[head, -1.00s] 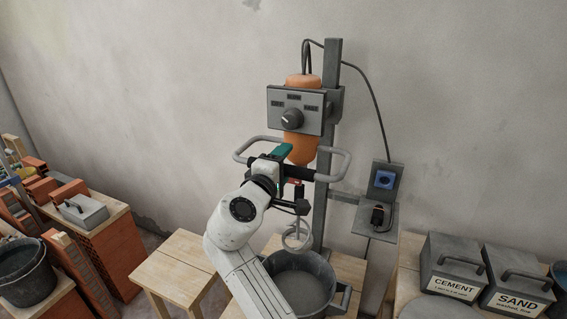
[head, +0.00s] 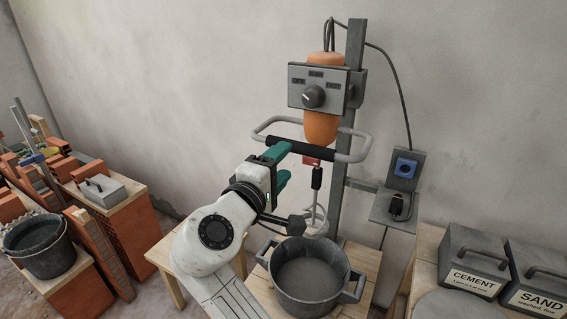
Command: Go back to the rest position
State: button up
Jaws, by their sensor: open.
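My gripper (head: 284,164) has teal fingers, which are spread open with nothing held between them. It is in front of and below the black grip on the mixer's handlebar (head: 300,148), and appears apart from it. The orange mixer (head: 321,128) hangs on a grey upright post, with a control box and dial above the handlebar. Its whisk (head: 316,219) hangs at the back of a dark bucket (head: 309,299), which holds grey material and stands on a wooden table. My arm hides part of the table.
Cement (head: 473,262) and sand (head: 537,281) boxes stand on a table at the right. A socket panel (head: 404,168) is beside the post. At the left are a dark bucket (head: 42,262), bricks and a grey lidded box (head: 103,190). Bare floor shows between the tables.

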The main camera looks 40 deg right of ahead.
dwell(0.4)
jog(key=s+d+f+m+g+y, duration=0.1)
jog(key=s+f+y, duration=0.45)
jog(key=f, duration=0.75)
jog(key=s+d+f+m+g+y, duration=0.1)
jog(key=s+f+y, duration=0.45)
jog(key=f, duration=0.85)
jog(key=s+a+f+m+g+y, duration=0.1)
jog(key=s+a+f+y, duration=0.2)
jog(key=s, duration=0.5)
jog(key=s+a+f+m+g+y, duration=0.1)
jog(key=s+a+f+g+y, duration=0.1)
jog(key=s+a+f, duration=0.3)
jog(key=s+f, duration=0.2)
jog(key=s, duration=0.2)
jog(key=shift+s+a+f+m+y, duration=0.2)
jog(key=shift+a+m+y, duration=0.1)
jog(key=shift+y, duration=0.1)
jog(key=shift+o, duration=0.4)
